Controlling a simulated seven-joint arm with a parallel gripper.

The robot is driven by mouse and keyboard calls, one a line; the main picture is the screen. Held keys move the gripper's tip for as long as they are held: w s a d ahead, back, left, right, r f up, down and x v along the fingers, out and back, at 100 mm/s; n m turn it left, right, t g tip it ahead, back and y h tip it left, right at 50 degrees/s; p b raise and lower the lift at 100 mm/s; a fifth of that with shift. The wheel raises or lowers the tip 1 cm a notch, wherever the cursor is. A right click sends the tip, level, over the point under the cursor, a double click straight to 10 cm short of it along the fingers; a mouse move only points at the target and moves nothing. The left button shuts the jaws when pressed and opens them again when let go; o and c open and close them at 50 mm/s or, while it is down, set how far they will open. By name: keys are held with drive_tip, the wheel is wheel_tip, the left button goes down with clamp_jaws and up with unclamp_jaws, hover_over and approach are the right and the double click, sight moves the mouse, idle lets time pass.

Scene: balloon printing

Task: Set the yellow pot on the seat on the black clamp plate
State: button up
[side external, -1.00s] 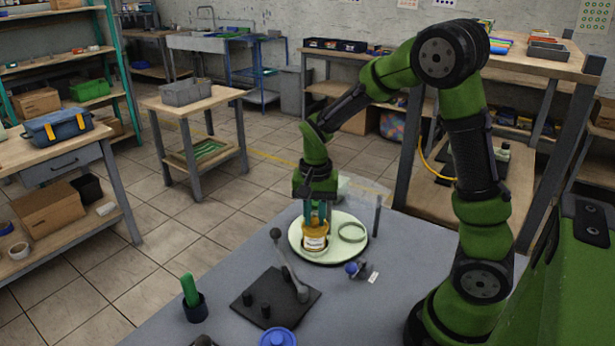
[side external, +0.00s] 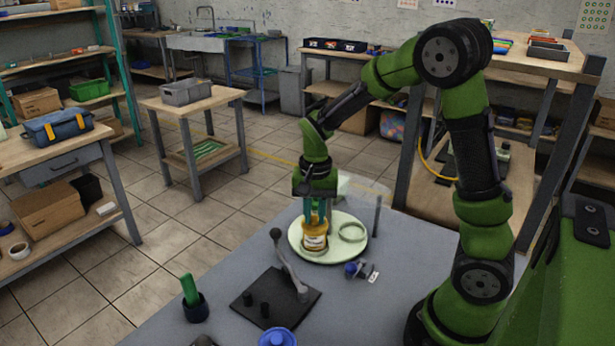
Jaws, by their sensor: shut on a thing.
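The yellow pot (side external: 315,241), with a pale label on its front, is upright on or just above the round pale green plate (side external: 343,256). I cannot tell whether it touches the plate. My gripper (side external: 315,218) points down from above, its teal fingers shut on the pot. The black clamp plate (side external: 262,302) lies flat on the grey table, in front and to the left of the pot. It carries short black posts and a grey lever arm (side external: 288,262) with a dark knob. Which part is the seat is hard to tell.
A pale green ring (side external: 352,231) lies on the round plate, right of the pot. A clear panel (side external: 358,197) stands behind it. A small blue-knobbed part (side external: 358,269) is to the right. A dark cup with a green block (side external: 191,296) and a blue dish (side external: 277,338) are near the front.

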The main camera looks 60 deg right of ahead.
drive_tip(key=shift+r, duration=0.4)
idle(0.5)
drive_tip(key=shift+r, duration=3.1)
drive_tip(key=shift+a, duration=0.1)
drive_tip(key=a, duration=1.7)
drive_tip(key=shift+a, duration=0.4)
drive_tip(key=shift+f, duration=0.1)
wheel_tip(320, 180, down, 7)
drive_tip(key=shift+r, duration=0.2)
drive_tip(key=shift+f, duration=0.6)
idle(0.6)
